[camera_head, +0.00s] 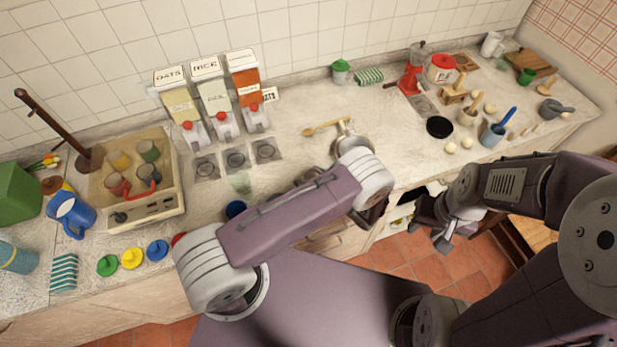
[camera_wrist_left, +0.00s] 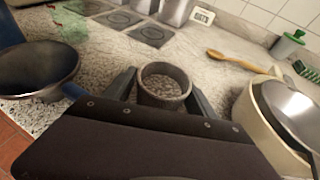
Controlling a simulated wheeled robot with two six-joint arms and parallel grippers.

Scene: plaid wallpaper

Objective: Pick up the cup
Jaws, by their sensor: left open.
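In the left wrist view a small grey, open-topped cup (camera_wrist_left: 165,88) stands upright on the speckled counter. My left gripper (camera_wrist_left: 162,80) is open, with one dark finger on each side of the cup. Whether the fingers touch it I cannot tell. In the head view my left arm hides this cup and the left gripper. My right gripper (camera_head: 440,232) hangs in front of the counter at the right, with nothing visible in it; its jaw opening is unclear.
A dark pan with a blue handle (camera_wrist_left: 35,70) lies left of the cup; a cream pot (camera_wrist_left: 245,112) stands close on its right. A wooden spoon (camera_head: 328,127) lies behind.

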